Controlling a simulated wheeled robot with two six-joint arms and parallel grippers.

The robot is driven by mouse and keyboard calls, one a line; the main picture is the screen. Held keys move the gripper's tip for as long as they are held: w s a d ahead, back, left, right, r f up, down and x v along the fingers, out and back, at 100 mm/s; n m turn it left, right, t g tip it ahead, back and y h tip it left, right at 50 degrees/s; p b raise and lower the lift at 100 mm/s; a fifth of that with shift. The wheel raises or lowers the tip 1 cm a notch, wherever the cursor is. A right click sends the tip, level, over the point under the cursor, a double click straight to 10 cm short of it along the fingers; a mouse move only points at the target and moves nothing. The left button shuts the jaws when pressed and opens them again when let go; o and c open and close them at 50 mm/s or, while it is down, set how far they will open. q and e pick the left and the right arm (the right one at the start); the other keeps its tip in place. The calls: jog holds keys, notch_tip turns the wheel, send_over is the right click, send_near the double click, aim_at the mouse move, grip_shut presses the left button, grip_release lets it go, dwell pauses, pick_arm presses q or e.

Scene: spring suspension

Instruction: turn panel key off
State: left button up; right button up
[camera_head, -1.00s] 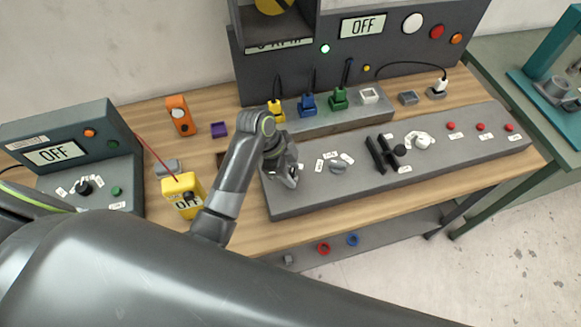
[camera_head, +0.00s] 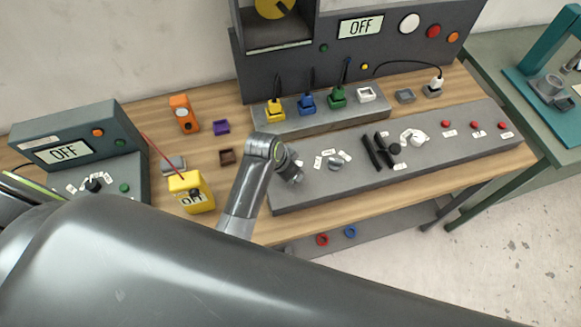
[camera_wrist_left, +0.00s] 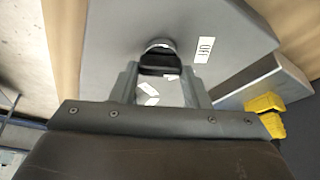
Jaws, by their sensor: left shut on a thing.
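My left gripper (camera_head: 291,172) is at the left end of the long grey panel (camera_head: 350,185), partly hidden behind its own wrist in the head view. In the left wrist view its two fingers (camera_wrist_left: 160,75) are shut on a dark key knob (camera_wrist_left: 158,58) with a round light-grey base on the panel. A white OFF label (camera_wrist_left: 205,45) lies to the right of the knob in that view. My right gripper is not in view.
A grey dial (camera_head: 334,163), black levers (camera_head: 378,150), a white knob (camera_head: 417,137) and red buttons (camera_head: 476,125) stand along the panel. A yellow meter (camera_head: 190,192) stands left of my arm. Coloured plugs sit in a block (camera_head: 320,120) behind the panel.

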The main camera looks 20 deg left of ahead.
pick_arm(q)
jog(key=shift+n, duration=0.5)
jog(key=o, duration=1)
jog(key=shift+r, duration=0.1)
jog(key=v, duration=1.7)
jog(key=shift+s+d+r, duration=0.1)
jog(key=shift+s+d, duration=0.2)
jog(key=shift+d, duration=0.05)
